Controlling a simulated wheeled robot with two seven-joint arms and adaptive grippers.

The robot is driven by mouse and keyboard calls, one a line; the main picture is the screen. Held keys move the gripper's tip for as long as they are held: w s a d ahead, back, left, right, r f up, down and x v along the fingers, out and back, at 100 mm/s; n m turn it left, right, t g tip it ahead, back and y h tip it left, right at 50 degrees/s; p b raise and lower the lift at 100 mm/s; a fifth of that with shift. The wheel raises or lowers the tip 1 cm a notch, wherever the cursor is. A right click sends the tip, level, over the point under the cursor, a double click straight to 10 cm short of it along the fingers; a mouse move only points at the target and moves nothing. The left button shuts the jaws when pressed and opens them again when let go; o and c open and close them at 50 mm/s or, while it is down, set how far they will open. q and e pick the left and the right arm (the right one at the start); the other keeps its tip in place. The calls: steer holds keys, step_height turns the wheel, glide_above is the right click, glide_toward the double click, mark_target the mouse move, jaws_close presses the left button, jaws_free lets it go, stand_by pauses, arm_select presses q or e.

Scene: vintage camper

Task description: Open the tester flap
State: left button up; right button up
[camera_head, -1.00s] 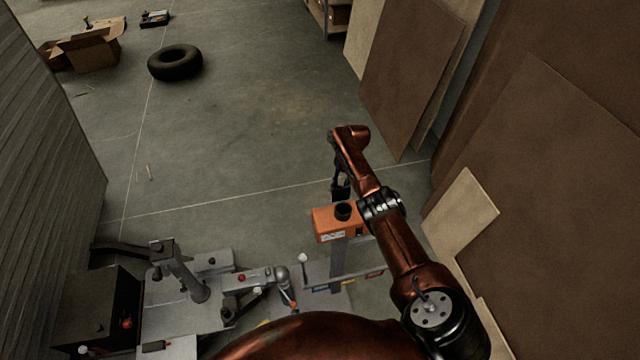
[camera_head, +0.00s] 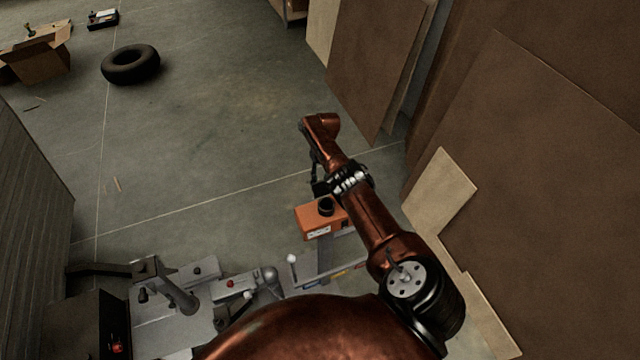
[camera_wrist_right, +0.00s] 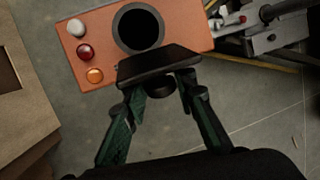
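The tester is an orange box (camera_head: 311,221) on a grey post, with a dark round opening (camera_wrist_right: 138,27) in its face. A dark flat plate (camera_wrist_right: 158,64), which looks like its flap, stands out from the face at the edge of the opening and leaves most of it uncovered. My right gripper (camera_wrist_right: 161,86) is at this plate, its fingers apart on either side of a small dark round part below the plate. I cannot tell whether they grip it. In the head view the right gripper (camera_head: 321,185) is just behind the box. My left gripper is not in view.
White, red and orange round parts (camera_wrist_right: 85,52) sit beside the opening. A grey machine (camera_head: 165,315) stands left of the tester. Brown panels (camera_head: 545,170) lean on the right. A tire (camera_head: 131,64) and a cardboard box (camera_head: 36,58) lie farther off; the floor between is clear.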

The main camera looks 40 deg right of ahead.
steer(key=o, duration=0.4)
steer(key=shift+c, duration=0.2)
steer(key=shift+r, duration=0.1)
steer(key=v, duration=1.2)
steer(key=shift+d, duration=0.1)
